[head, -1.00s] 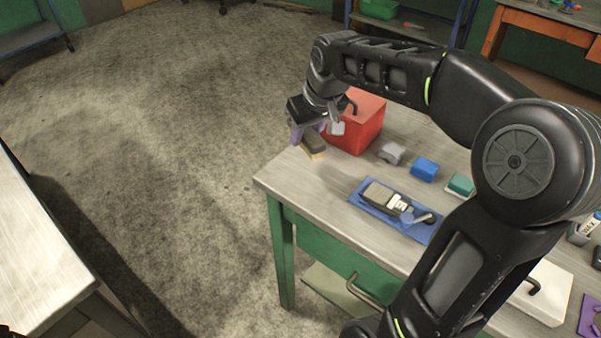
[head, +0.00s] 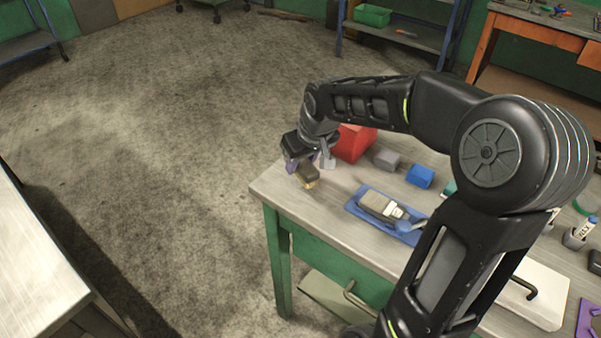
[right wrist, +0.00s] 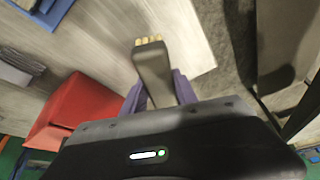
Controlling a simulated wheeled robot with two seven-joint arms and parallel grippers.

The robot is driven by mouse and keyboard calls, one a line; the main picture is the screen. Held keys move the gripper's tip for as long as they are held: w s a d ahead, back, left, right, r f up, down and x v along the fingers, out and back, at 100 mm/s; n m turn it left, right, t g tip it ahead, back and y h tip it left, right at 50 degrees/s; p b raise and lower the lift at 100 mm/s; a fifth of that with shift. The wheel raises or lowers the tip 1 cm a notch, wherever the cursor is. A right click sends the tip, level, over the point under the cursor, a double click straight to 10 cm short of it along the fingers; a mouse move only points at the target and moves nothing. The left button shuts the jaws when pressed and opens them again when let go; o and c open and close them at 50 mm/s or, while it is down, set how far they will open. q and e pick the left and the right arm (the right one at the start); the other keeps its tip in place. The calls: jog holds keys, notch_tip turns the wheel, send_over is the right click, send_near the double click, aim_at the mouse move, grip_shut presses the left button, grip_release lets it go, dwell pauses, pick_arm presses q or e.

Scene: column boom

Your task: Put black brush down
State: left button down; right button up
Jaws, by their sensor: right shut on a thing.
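The black brush (head: 309,173) has a dark handle and pale bristles. My right gripper (head: 312,164), with purple-tipped fingers, is shut on it above the table's left end, by the far corner. In the right wrist view the dark handle (right wrist: 153,76) sits between the purple fingers (right wrist: 158,92), with the bristle end (right wrist: 148,41) pointing away from the gripper over the tabletop. I cannot tell whether the bristles touch the table. My left gripper is not in view.
A red box (head: 354,143) stands just right of the gripper. Grey (head: 386,158) and blue (head: 420,175) blocks follow to its right. A blue tray (head: 365,211) holding a grey-and-white item lies nearer. The table (head: 285,190) is bare around its left corner.

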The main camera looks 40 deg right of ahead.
aim_at(300, 185)
jog(key=shift+f, duration=1.85)
jog(key=shift+f, duration=0.25)
jog(key=o, duration=1.2)
jog(key=shift+s, duration=0.1)
jog(key=shift+f, duration=0.1)
jog(key=shift+a, duration=0.15)
jog(key=shift+r, duration=0.7)
jog(key=v, duration=1.1)
jog(key=shift+s+r, duration=0.1)
jog(key=shift+r, duration=0.05)
